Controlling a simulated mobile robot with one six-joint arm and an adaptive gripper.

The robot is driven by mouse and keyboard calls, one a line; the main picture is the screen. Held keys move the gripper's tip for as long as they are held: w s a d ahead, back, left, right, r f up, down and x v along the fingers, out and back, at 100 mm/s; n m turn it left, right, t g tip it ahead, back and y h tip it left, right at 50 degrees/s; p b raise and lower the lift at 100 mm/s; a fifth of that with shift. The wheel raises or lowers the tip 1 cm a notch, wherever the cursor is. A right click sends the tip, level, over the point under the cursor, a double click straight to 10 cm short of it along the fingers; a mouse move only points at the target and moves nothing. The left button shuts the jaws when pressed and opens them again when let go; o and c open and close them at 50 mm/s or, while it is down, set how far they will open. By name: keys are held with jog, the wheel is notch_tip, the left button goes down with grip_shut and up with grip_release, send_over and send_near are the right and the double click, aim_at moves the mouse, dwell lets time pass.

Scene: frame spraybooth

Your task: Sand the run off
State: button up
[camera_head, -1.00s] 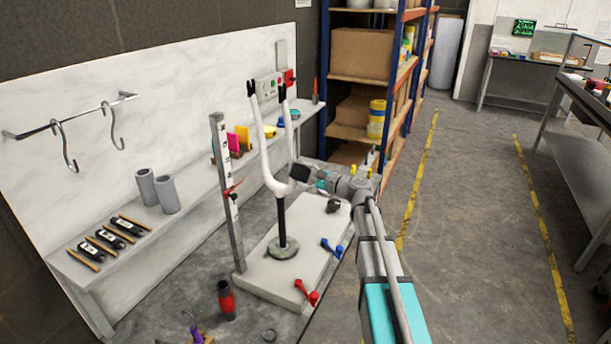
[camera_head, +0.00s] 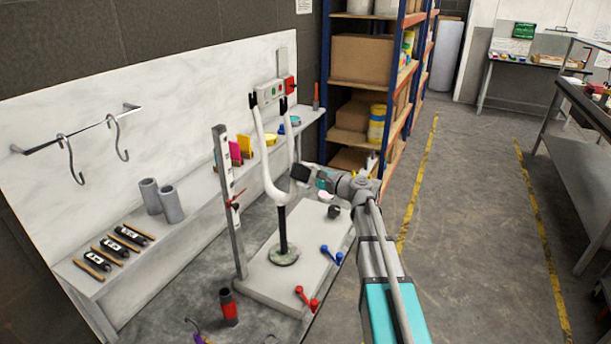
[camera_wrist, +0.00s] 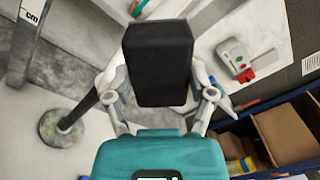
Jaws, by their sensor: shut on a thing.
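A white two-legged fork (camera_head: 268,165) stands upright on a black post with a round base (camera_head: 284,257). My gripper (camera_head: 318,177) is at the right of the fork, beside its lower bend. It is shut on a dark block (camera_head: 300,172), which reaches toward the fork's right leg; I cannot tell whether they touch. In the wrist view the dark block (camera_wrist: 159,62) sits between the fingers of my gripper (camera_wrist: 160,88) and hides most of the fork behind it. I cannot make out a run in the paint.
The base stands on a pale slab (camera_head: 258,288) with red handles (camera_head: 307,298) and blue handles (camera_head: 332,254). An upright ruler (camera_head: 230,205) stands left of the fork. A shelf (camera_head: 130,245) runs behind it. Two hooks (camera_head: 115,138) hang from a wall rail. Clear floor lies at right.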

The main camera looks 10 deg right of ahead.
aim_at(295, 161)
jog(key=shift+r, duration=0.1)
jog(key=shift+w+a+r+p, duration=0.1)
jog(key=shift+a+r+p, duration=0.05)
jog(key=shift+r+p, duration=1.65)
jog(key=shift+r+p, duration=1.75)
jog(key=shift+p, duration=0.1)
jog(key=shift+r, duration=0.1)
jog(key=shift+r+p, duration=1.7)
jog(key=shift+p, duration=0.15)
jog(key=shift+f, duration=0.15)
